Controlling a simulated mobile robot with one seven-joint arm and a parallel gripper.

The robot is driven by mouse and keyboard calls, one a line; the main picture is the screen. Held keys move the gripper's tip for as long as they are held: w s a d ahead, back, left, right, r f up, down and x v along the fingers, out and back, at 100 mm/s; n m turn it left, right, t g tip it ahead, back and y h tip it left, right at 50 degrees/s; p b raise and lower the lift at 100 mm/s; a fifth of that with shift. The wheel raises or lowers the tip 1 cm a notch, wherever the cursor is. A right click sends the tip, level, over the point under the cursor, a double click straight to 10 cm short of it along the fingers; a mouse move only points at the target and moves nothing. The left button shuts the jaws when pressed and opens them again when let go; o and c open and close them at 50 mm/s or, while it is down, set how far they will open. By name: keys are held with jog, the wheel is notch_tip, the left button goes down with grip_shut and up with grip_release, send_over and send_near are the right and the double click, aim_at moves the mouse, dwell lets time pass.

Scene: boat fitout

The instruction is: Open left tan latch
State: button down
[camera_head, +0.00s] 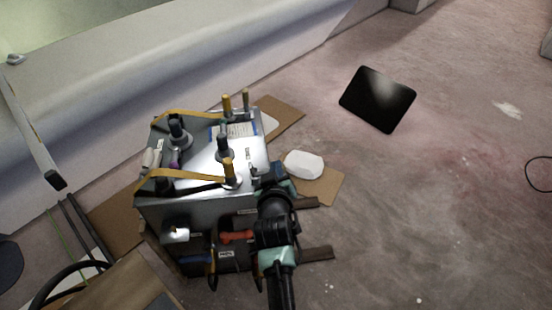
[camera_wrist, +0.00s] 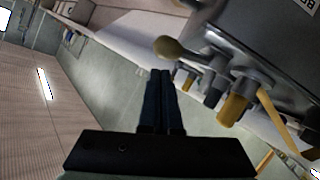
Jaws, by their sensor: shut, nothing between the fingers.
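A grey metal box (camera_head: 185,208) stands on the floor in the head view, with several posts and tan-yellow straps on top. Tan-yellow post ends show at its far side (camera_head: 227,105) and near side (camera_head: 228,168); I cannot tell which part is the left tan latch. In the wrist view, my gripper (camera_wrist: 160,74) is shut and empty, its two dark fingers side by side. A tan ball knob (camera_wrist: 173,47) on a grey lever is just right of the fingertips. A tan-yellow cylinder (camera_wrist: 235,108) is further right. In the head view my arm hides the fingertips by the box's right side.
A white rounded object (camera_head: 303,164) lies on cardboard (camera_head: 322,187) right of the box. A black flat panel (camera_head: 378,98) lies on the floor further right. A red handle (camera_head: 236,237) shows on the box's front. The floor at right is mostly clear.

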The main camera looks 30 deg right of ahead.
jog(key=shift+s+d+f+m, duration=0.15)
jog(key=shift+d+f+m, duration=0.15)
jog(key=shift+d+f, duration=0.2)
jog(key=shift+f, duration=0.1)
dwell(0.3)
jog(key=shift+p, duration=0.3)
